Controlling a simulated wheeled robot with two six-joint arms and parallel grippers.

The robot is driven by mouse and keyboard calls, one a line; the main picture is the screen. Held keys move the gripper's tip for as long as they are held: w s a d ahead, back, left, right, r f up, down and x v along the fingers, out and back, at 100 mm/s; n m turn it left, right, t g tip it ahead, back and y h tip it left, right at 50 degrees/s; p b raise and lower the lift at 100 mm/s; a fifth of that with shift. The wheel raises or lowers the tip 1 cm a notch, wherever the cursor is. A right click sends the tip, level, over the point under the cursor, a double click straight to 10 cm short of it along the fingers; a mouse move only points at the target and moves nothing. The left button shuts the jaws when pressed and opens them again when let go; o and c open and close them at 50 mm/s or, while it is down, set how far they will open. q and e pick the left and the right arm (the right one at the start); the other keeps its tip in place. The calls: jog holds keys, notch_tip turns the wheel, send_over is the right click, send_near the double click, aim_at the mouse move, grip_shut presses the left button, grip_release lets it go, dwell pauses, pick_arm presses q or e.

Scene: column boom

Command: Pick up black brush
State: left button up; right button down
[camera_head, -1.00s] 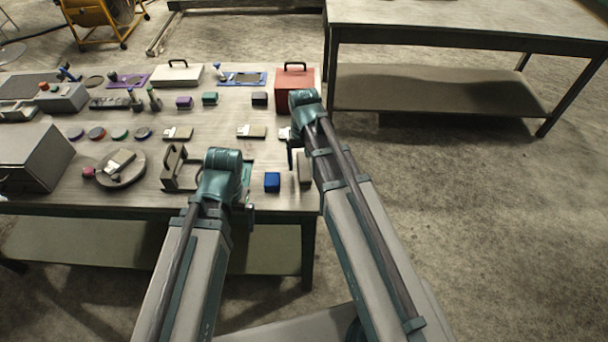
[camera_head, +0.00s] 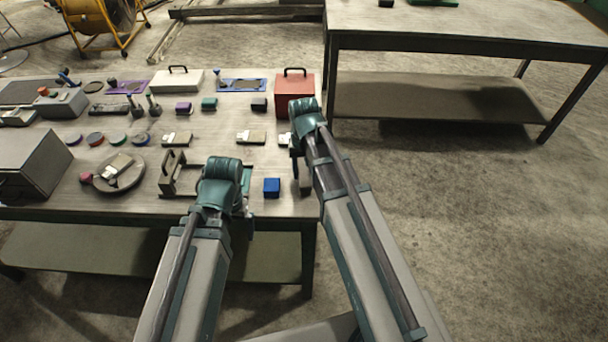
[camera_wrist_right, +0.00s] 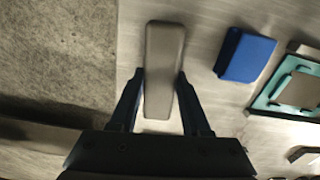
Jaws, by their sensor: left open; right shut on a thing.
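A long dark grey-brown block (camera_wrist_right: 163,65) with rounded ends, which appears to be the black brush, lies between the fingers of my right gripper (camera_wrist_right: 161,78) in the right wrist view. My right gripper is shut on it at the table's right edge; I cannot tell whether it is lifted. In the head view my right wrist (camera_head: 305,118) hides most of the block. My left gripper (camera_head: 240,207) is open over the table's front edge, mostly hidden by its own wrist. No bristles show.
A blue box (camera_head: 271,187) stands between my grippers; it also shows in the right wrist view (camera_wrist_right: 246,56). A red toolbox (camera_head: 295,92) stands behind my right gripper. Several small objects crowd the table (camera_head: 215,165) leftward. Open floor lies to the right.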

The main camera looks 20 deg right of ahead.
aim_at(304, 170)
notch_tip(304, 170, up, 10)
jog(key=p, duration=1)
jog(key=shift+r, duration=0.1)
pick_arm(q)
notch_tip(304, 170, up, 10)
pick_arm(e)
jog(key=c, duration=1.1)
grip_release()
jog(key=c, duration=0.5)
pick_arm(q)
jog(key=shift+c, duration=0.2)
pick_arm(e)
jog(key=c, duration=1.6)
grip_release()
